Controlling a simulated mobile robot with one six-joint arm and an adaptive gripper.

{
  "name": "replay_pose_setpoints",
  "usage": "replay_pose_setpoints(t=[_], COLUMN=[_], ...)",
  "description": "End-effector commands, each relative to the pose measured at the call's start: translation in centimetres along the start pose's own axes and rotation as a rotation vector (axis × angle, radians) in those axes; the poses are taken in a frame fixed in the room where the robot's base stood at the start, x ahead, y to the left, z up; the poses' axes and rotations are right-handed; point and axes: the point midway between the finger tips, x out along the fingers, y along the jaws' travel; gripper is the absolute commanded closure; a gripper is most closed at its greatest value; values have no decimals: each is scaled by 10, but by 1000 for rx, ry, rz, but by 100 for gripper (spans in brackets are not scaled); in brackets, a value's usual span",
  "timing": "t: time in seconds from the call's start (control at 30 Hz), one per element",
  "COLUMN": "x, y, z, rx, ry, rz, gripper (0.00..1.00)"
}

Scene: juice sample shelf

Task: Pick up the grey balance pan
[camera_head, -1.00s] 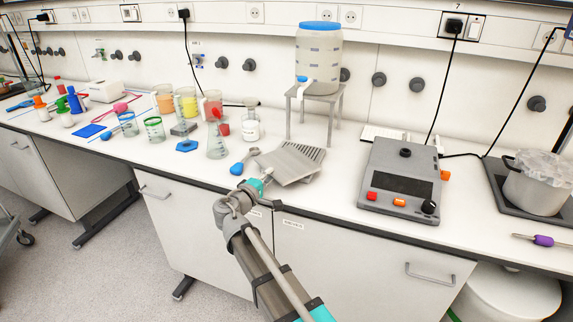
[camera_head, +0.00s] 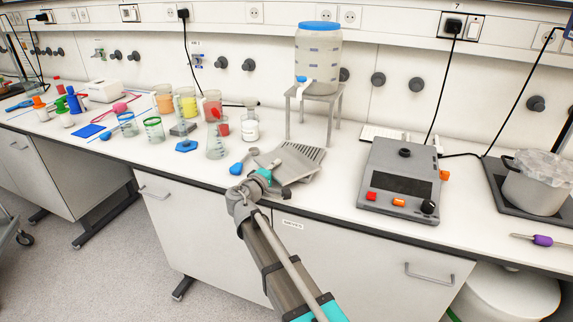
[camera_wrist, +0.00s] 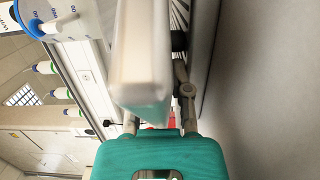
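The grey balance pan (camera_head: 283,163), a flat grey plate, appears tilted near the bench's front edge in the head view, in front of the jug stand. My gripper (camera_head: 284,191) is at the pan's near lower edge, seemingly touching it or very close. In the wrist view, a thick pale grey piece (camera_wrist: 143,60), apparently the pan's edge, runs lengthwise in front of my gripper (camera_wrist: 165,45). One finger with a dark pad shows just right of this piece; the other finger's tip is hidden behind it. Whether the fingers are closed on it cannot be seen.
A balance (camera_head: 400,178) stands to the right. A blue scoop (camera_head: 243,161) lies left of the pan. A jug (camera_head: 318,55) stands on a metal stand behind. Several beakers and bottles crowd the left. Free bench lies between pan and balance.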

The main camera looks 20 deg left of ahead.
Motion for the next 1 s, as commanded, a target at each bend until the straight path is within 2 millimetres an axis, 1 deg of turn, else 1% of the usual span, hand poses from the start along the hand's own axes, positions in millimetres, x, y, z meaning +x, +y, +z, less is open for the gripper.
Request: replay_pose_setpoints(t=[0.37,0.43,0.5,0.53,1.0], x=[-1,-1,-1,-1,-1], y=[0,0,0,0,0], z=[0,0,0,-1,-1], rx=[0,0,0,0,0], ry=[1,1,1,1,2], rz=[0,0,0,0,0], gripper=[74,84,97,100,100])
